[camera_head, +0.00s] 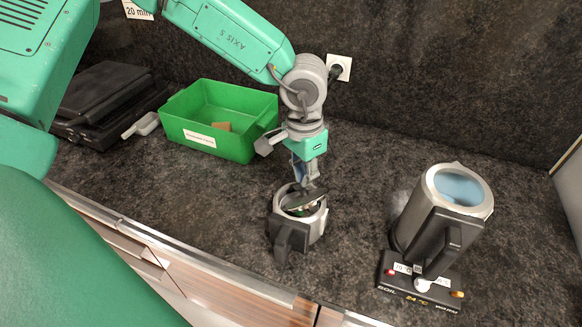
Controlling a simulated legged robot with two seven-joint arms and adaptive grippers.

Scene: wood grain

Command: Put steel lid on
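My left gripper (303,190) points down over the mouth of a small steel pot (312,232) with a black handle, at the middle of the counter. A dark, tilted, flat piece (308,200) shows at the fingertips, over the pot's mouth. It may be the steel lid, but it is too small and partly covered to be sure. I cannot tell whether the fingers are shut on it or whether it touches the rim. A larger steel kettle (440,215) stands at the right, open on top with pale blue inside. My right gripper is not in view.
The kettle stands on a black base (420,290) with a small dial and labels. A green bin (215,115) holding a small brown piece is at the back left. A black appliance (105,100) lies beside it. The counter between pot and kettle is clear.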

